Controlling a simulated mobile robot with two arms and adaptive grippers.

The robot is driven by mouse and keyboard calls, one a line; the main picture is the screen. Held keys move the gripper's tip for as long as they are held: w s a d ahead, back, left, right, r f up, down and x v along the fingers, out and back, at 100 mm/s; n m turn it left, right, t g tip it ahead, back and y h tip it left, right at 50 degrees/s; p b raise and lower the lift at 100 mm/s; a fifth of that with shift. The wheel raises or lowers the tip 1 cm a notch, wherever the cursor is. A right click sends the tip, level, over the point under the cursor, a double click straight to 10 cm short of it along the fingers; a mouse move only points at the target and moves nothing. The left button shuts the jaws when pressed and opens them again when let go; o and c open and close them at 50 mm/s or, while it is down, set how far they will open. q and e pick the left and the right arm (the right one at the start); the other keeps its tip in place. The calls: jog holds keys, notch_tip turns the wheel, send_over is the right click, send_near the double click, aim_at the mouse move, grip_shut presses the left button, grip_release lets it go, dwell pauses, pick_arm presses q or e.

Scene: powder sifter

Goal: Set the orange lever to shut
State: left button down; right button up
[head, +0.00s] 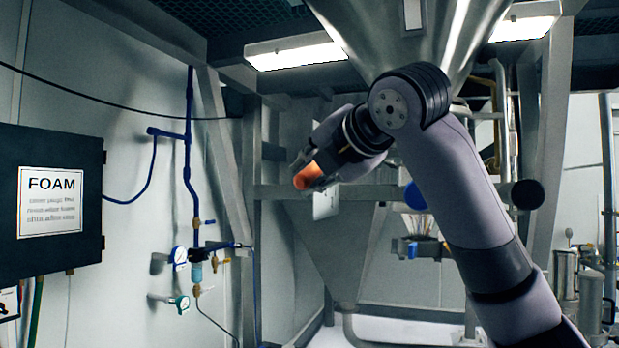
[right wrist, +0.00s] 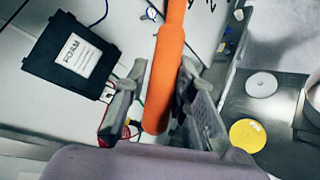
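The orange lever (right wrist: 166,75) runs down from the top of the right wrist view, with its rounded end between the two fingers of my right gripper (right wrist: 162,98). The right finger is close beside the lever, and a narrow gap shows on the left finger's side. The fingers look parted around the lever; firm contact cannot be made out. In the head view the right gripper (head: 318,170) is in the middle, with the orange lever's end (head: 307,177) showing at its fingers. The lever's pivot is hidden there. My left gripper is not in view.
A black FOAM box (head: 50,200) hangs on the left wall, near blue pipes (head: 188,140) and gauges (head: 179,255). A steel hopper (head: 400,40) is above my right arm. Steel frame beams (head: 232,190) stand behind the gripper.

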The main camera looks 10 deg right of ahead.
jog(key=o, duration=0.4)
jog(key=shift+s+r, duration=0.15)
jog(key=shift+s, duration=0.05)
jog(key=v, duration=1.2)
